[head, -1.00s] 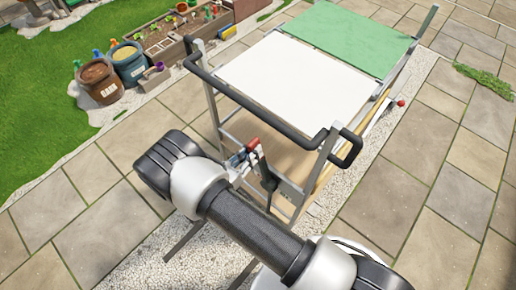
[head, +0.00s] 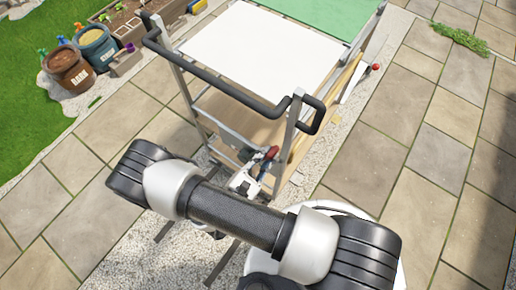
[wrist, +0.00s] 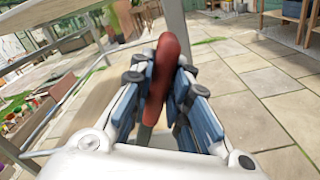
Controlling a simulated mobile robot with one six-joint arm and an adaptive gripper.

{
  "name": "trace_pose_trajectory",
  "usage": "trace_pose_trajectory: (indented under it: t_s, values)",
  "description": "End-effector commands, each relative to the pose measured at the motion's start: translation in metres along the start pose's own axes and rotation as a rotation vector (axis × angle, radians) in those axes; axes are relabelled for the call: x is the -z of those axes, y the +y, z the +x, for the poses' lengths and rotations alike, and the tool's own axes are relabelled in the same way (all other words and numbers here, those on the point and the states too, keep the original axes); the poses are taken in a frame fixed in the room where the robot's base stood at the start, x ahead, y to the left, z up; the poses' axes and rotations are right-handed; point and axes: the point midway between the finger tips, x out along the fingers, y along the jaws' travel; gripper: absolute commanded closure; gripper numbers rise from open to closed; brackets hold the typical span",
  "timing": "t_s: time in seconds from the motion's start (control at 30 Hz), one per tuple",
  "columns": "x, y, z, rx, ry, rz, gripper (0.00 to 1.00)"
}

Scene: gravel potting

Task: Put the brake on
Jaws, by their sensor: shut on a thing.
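The cart stands in the head view, with a white top panel (head: 245,45) and a black push bar (head: 225,80) at its near end. A red handle (head: 271,152) shows low on that near end, below the right part of the push bar. In the wrist view the red brake handle (wrist: 166,75) stands tilted between the two blue-padded fingers of my gripper (wrist: 165,95). My gripper is shut on it, with the tip sticking out past the fingers. The handle's lower end is hidden by my gripper. In the head view my arm covers part of the cart's lower frame.
A red knob (head: 376,67) sticks out on the cart's right side. A green panel (head: 318,18) lies beyond the white one. A bark bin (head: 69,67) and a blue bin (head: 96,46) stand at the upper left. Paving right of the cart is mostly clear.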

Motion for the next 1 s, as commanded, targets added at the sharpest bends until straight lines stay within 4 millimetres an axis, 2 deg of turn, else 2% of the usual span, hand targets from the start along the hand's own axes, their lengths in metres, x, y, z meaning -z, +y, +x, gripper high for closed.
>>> trace_pose_trajectory:
  t_s: [0.2,0.6,0.63,0.9,1.0]
  values:
    - [0.0007,-0.0089,-0.0005,-0.001,0.001,0.041,1.00]
    - [0.0017,-0.0123,-0.0004,0.005,0.003,0.050,1.00]
    - [0.0018,-0.0123,-0.0004,0.005,0.003,0.050,0.83]
    - [0.0014,-0.0114,-0.0002,0.002,0.002,0.047,0.65]
    - [0.0012,-0.0109,-0.0002,0.001,0.002,0.047,0.63]
